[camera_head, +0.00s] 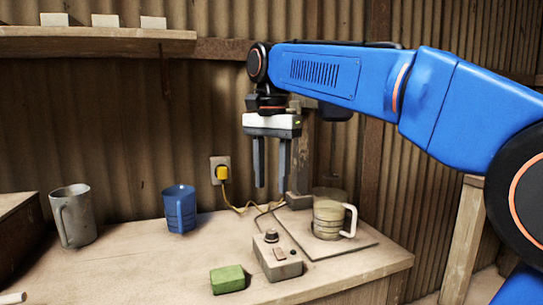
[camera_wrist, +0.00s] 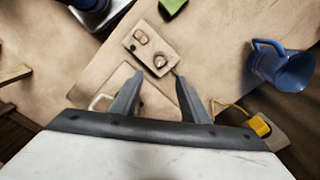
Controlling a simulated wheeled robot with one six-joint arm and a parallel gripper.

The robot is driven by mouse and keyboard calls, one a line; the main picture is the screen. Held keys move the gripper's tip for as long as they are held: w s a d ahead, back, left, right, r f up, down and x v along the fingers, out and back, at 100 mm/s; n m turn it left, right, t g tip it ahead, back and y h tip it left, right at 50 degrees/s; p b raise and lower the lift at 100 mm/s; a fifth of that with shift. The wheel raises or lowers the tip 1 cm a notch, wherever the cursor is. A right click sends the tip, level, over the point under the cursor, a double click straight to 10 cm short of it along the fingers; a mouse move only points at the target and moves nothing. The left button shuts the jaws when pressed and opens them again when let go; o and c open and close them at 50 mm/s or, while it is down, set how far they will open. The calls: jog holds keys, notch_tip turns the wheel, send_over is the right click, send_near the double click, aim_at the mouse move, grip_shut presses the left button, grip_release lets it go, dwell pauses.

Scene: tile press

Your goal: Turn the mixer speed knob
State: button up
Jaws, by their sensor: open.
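The mixer speed knob (camera_head: 271,236) is a small dark round knob on top of a beige control box (camera_head: 280,268). In the wrist view the knob (camera_wrist: 160,61) sits on the end of the box (camera_wrist: 150,46) nearer my fingers, with another small control beside it. My gripper (camera_head: 271,190) is open and empty, pointing down, above the knob and clear of it. In the wrist view my two fingertips (camera_wrist: 160,79) are apart, with the knob showing just beyond the gap between them. Nothing hides the knob.
A green block (camera_head: 227,280) lies left of the box. A banded mug (camera_head: 327,220) stands on a board (camera_head: 345,249) at right. A blue mug (camera_head: 179,209) and grey pitcher (camera_head: 75,218) stand at left. A yellow plug (camera_head: 222,173) with its cord is near the wall.

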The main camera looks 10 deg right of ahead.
jog(key=shift+r, duration=2.7)
jog(key=s+d+f+n+t, duration=0.1)
jog(key=s+d+f+n, duration=0.2)
jog(key=s+d+f, duration=0.3)
jog(key=s+d+f+n+t, duration=0.2)
jog(key=s+d+f, duration=0.4)
jog(key=f, duration=1.1)
jog(key=s+d+f+n+t, duration=0.1)
jog(key=s+d+f+n, duration=0.2)
jog(key=s+d+f, duration=0.4)
jog(key=s+f, duration=0.4)
jog(key=f, duration=0.1)
jog(key=shift+f+n+t, duration=0.15)
jog(key=shift+n+t, duration=0.15)
jog(key=shift+t, duration=0.1)
